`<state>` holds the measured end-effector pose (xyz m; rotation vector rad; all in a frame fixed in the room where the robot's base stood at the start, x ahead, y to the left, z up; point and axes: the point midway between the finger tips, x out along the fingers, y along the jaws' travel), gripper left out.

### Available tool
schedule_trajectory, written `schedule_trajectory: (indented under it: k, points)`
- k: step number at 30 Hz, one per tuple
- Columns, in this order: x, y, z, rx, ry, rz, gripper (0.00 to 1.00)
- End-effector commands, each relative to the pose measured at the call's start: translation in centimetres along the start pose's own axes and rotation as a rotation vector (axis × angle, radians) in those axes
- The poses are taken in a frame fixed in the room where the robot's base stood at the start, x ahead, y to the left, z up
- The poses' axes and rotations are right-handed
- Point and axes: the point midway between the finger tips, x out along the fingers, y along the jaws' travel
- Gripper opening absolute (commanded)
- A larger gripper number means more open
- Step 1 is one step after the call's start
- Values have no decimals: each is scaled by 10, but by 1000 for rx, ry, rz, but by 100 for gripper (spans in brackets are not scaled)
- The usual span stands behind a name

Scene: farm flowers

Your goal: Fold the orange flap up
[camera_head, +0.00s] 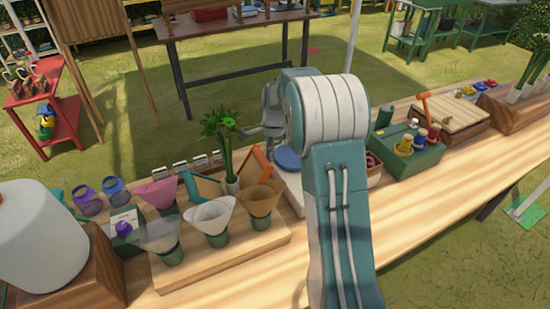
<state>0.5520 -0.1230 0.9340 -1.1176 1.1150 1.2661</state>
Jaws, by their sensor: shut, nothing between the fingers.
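An orange flap (258,164), a thin tilted panel, stands behind the paper cones near the middle of the bench. It leans at a slant to the right of a white vase (231,184) with green stems (227,150). A teal panel with an orange edge (203,188) slants on the vase's left. My gripper (246,132) is shut and empty, above the orange flap and beside the leaves. I cannot tell whether it touches either. My arm hides the bench to the right of the flap.
Paper cones in green holders, including a brown cone (262,197), stand on a wooden board (185,275) in front. A blue disc (287,158) lies close to the flap's right. A green box with bottles (408,153) stands right of my arm. The bench's front right is clear.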

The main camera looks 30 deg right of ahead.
Motion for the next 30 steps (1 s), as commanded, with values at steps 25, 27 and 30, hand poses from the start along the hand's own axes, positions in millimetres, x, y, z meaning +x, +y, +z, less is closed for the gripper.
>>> schedule_trajectory:
  k: [25,27,30]
  points:
    - [-1,0,-31,1,-127,-4,0]
    - [-12,0,-32,1,-127,-2,0]
    - [-29,0,-34,1,-126,-3,0]
